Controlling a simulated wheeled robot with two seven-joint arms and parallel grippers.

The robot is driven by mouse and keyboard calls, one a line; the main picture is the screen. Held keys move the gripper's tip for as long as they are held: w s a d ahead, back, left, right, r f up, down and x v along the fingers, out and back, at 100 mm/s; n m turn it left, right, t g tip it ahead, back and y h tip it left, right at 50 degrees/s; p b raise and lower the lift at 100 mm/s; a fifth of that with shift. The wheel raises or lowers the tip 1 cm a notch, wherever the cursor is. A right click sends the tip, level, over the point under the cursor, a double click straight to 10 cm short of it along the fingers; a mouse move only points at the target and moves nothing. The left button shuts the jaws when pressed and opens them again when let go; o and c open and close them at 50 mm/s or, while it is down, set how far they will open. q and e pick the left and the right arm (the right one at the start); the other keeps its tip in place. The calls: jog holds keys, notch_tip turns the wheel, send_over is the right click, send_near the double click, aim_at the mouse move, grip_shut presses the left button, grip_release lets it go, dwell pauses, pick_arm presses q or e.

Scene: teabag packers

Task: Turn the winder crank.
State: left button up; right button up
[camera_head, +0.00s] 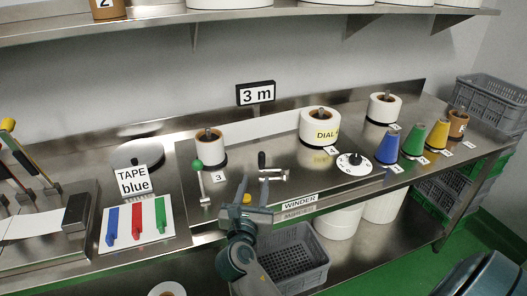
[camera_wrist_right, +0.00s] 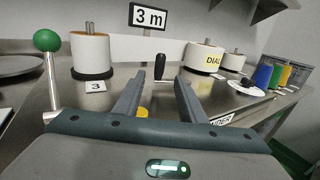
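The winder crank has an upright black handle (camera_head: 262,160) on a metal arm (camera_head: 272,176), set on the steel bench behind the WINDER label (camera_head: 300,202). In the right wrist view the black handle (camera_wrist_right: 159,66) stands upright between the two fingertips, beyond them. My right gripper (camera_head: 254,187) is open and empty at the bench's front edge, just in front of the crank. Its fingers (camera_wrist_right: 158,84) point toward the handle and appear apart from it. A yellow button (camera_head: 247,198) shows beside the fingers, partly hidden by them. My left gripper is not in view.
A green-knobbed lever (camera_head: 198,166) stands left of the gripper. White rolls (camera_head: 210,150) (camera_head: 320,124) and the 3 m sign (camera_head: 256,94) are behind. A dial (camera_head: 354,164) and coloured cones (camera_head: 390,147) are to the right. A grey crate (camera_head: 292,262) sits below.

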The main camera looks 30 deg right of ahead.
jog(key=p+x, duration=0.3)
jog(key=x, duration=1.3)
jog(key=shift+w+d, duration=0.15)
jog(key=shift+d, duration=0.05)
jog(key=shift+c, duration=0.6)
grip_shut()
